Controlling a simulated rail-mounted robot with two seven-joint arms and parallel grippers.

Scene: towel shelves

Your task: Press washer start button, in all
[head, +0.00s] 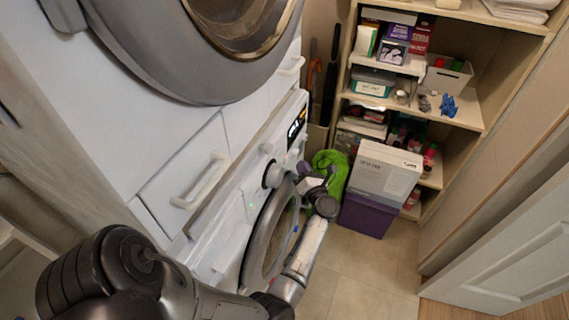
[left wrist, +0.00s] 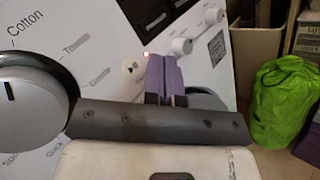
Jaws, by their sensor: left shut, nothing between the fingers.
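The lower white machine, the washer (head: 230,205), has a panel with a big round dial (head: 273,175) and a lit display (head: 297,125). In the left wrist view the dial (left wrist: 30,108) is at the left, with "Cotton" above it. A small round button with a play symbol (left wrist: 131,67) is right of the dial, beside a reddish light (left wrist: 146,54). My left gripper (head: 318,182) is in front of the panel. Its purple fingers (left wrist: 164,78) are shut and empty, just right of the button in the picture. I cannot tell whether they touch the panel. My right gripper is out of view.
A second machine with a round door (head: 190,75) sits above, with a handled drawer (head: 185,170) between. A green bag (head: 331,172), a purple box (head: 367,213) and a white box (head: 385,172) stand beyond my gripper. Shelves (head: 480,110) line the back. The floor (head: 345,275) is clear.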

